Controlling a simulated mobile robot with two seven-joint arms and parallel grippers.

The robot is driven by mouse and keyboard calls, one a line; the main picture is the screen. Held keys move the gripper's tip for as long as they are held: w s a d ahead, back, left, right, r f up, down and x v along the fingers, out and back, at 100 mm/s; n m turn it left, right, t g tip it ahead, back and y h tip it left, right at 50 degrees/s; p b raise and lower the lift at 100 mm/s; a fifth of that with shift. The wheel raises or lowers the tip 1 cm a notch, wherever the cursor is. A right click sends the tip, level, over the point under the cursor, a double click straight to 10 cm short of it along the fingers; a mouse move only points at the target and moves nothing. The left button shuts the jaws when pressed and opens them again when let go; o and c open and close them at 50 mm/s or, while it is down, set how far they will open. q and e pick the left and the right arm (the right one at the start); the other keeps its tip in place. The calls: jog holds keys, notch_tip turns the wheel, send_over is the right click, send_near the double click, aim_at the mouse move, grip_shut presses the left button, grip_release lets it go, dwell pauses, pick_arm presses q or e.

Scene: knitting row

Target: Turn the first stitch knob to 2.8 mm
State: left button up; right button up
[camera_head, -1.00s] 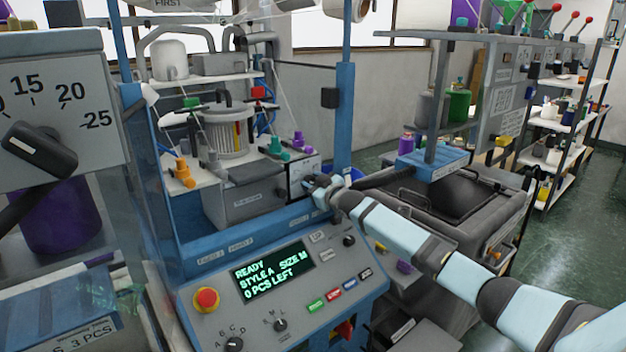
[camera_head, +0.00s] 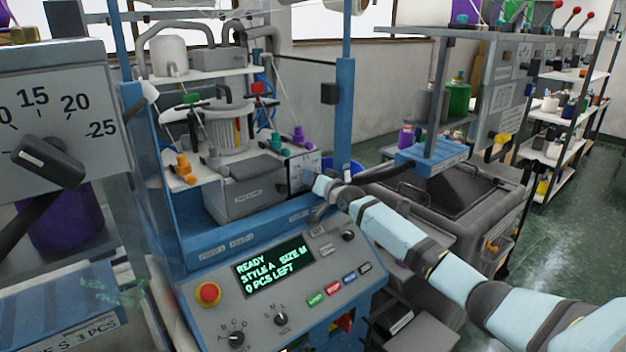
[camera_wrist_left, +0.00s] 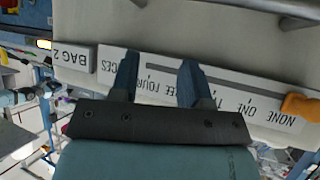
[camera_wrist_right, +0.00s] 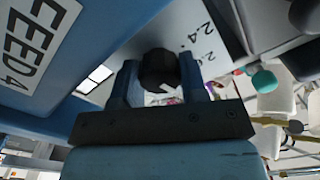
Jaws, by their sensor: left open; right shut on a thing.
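The first stitch knob (camera_wrist_right: 158,68) is round and black with a white pointer mark, on a pale dial plate (camera_wrist_right: 180,30) in the right wrist view. The number 2.4 and part of another number show beside it; which value the pointer meets cannot be told. My right gripper (camera_wrist_right: 160,85) is shut on the knob, one finger on each side. In the head view my right gripper (camera_head: 316,186) is at the pale dial face (camera_head: 303,172) on the machine's right side, and hides the knob. My left gripper (camera_wrist_left: 158,82) is open and empty before a label strip (camera_wrist_left: 215,95).
The control panel (camera_head: 215,320) with a green-text display (camera_head: 272,268) and a red stop button (camera_head: 208,293) lies below the right gripper. A blue post (camera_head: 345,110) stands close behind it. An orange pointer (camera_wrist_left: 299,106) is on the strip near the left gripper.

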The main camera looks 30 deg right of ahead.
jog(key=shift+m, duration=0.8)
jog(key=o, duration=0.9)
jog(key=shift+s, duration=0.1)
jog(key=s, duration=0.4)
jog(key=s+b, duration=0.1)
jog(key=s, duration=0.4)
jog(key=s+d, duration=0.1)
jog(key=s, duration=0.3)
jog(key=shift+s+d, duration=0.1)
jog(key=shift+s, duration=0.25)
